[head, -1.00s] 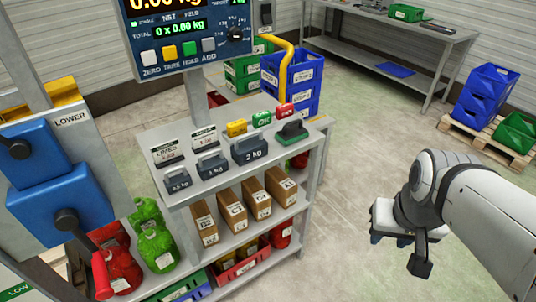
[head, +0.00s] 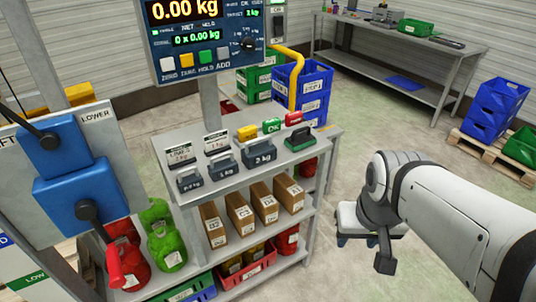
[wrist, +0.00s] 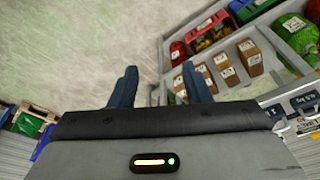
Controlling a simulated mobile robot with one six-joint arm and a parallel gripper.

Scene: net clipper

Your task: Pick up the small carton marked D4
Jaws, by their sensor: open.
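Several small brown cartons stand upright in a row on the middle shelf of the grey rack. In the head view they are the leftmost carton (head: 213,225), two middle cartons (head: 239,214) (head: 264,203) and the rightmost carton (head: 288,194). Each has a white label on its front, too small to read surely, so I cannot tell which is D4. The cartons also show at upper right in the wrist view (wrist: 250,57). My gripper (head: 366,246) is open and empty, to the right of the rack and apart from it, with its two fingers spread in the wrist view (wrist: 158,78).
Grey weights (head: 259,153) and colored blocks stand on the rack's top shelf (head: 222,185). Red and green bags (head: 166,245) stand left of the cartons. Crates with bags (head: 247,268) sit below. Blue crates (head: 303,92) stand behind the rack.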

